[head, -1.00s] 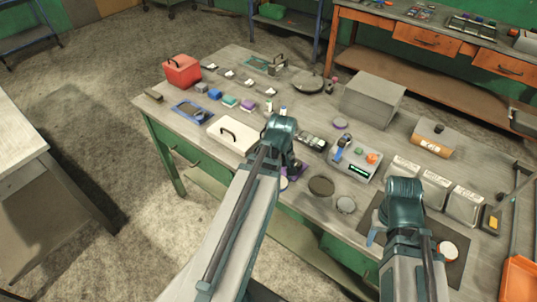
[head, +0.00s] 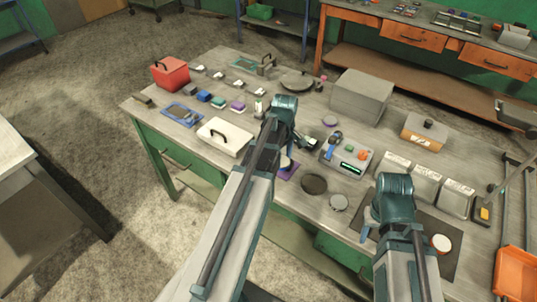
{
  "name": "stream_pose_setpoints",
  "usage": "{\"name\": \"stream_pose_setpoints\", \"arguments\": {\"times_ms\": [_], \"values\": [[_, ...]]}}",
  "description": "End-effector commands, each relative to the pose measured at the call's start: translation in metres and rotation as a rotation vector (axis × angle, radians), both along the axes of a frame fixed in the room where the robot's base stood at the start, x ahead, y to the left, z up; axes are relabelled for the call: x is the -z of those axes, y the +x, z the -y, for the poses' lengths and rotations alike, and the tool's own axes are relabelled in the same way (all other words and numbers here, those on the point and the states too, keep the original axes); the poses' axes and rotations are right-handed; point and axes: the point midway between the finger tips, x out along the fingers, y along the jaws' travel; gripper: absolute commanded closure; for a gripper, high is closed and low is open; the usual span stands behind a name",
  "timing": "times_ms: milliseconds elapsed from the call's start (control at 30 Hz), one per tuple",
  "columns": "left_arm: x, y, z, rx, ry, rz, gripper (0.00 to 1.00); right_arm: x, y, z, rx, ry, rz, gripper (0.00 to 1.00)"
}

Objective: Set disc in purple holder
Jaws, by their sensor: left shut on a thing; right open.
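My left gripper (head: 284,148) is over the front middle of the table, its fingers mostly hidden behind its own wrist. It is shut on what appears to be the pale disc (head: 285,161), which shows only partly beside the arm. The purple holder (head: 288,172) lies directly below and around the disc in the picture, partly covered by my arm. I cannot tell whether the disc touches it. My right gripper (head: 369,229) is open and empty above the left edge of a dark mat at the front right.
A dark round pad (head: 314,184) and a grey disc (head: 339,202) lie right of the holder. A device with coloured knobs (head: 346,158) stands behind them. A white case (head: 223,136) is left of my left arm. A red-rimmed white disc (head: 441,243) lies near my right gripper.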

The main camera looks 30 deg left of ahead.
Motion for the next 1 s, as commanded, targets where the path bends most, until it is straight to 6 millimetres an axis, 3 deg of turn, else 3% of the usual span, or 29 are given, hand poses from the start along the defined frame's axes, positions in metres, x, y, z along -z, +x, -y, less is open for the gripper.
{"name": "stream_pose_setpoints", "arguments": {"times_ms": [100,300,733,1000], "values": [[0.004,0.015,-0.028,-0.003,0.0,0.0,1.0,0.004,0.0,0.0,0.0,0.0,0.0,0.5],[0.006,0.026,-0.054,-0.001,0.0,0.0,1.0,0.006,0.0,0.0,0.0,0.0,0.0,0.5],[0.008,0.034,-0.071,-0.001,0.0,0.0,1.0,0.008,0.0,0.0,0.0,0.0,0.0,0.5],[0.043,0.032,-0.071,0.001,0.0,0.0,1.0,0.043,0.0,0.0,0.0,0.0,0.0,0.5]]}}
